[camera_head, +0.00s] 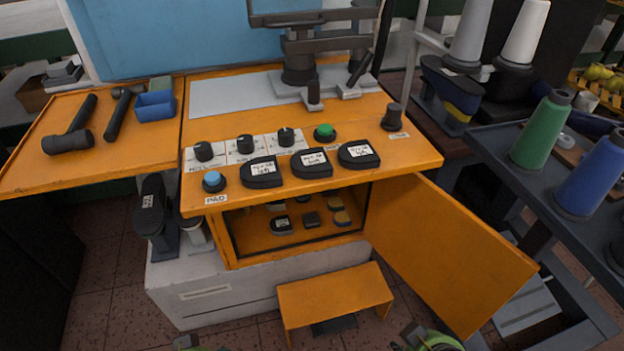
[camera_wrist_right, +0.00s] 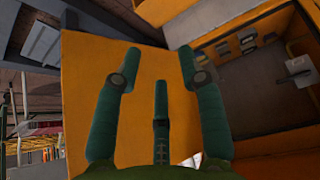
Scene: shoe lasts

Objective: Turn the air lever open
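A dark upright knob-like lever (camera_head: 392,117) stands at the right end of the orange bench, with a small label beside it too small to read. I cannot tell for sure that it is the air lever. My right gripper (camera_wrist_right: 158,68) has green fingers spread open with nothing between them. It faces the orange cabinet door (camera_wrist_right: 115,75), which also shows swung open in the head view (camera_head: 450,255). In the head view only the green top of my right gripper (camera_head: 435,341) shows at the bottom edge. A small part of my left gripper (camera_head: 187,343) shows there too; its fingers are hidden.
The orange bench (camera_head: 410,148) carries black knobs, a green button (camera_head: 324,132), a blue button (camera_head: 213,181) and labelled black pieces. The open cabinet (camera_head: 290,240) holds small parts. An orange step (camera_head: 335,292) stands in front. Thread cones (camera_head: 538,130) stand at the right.

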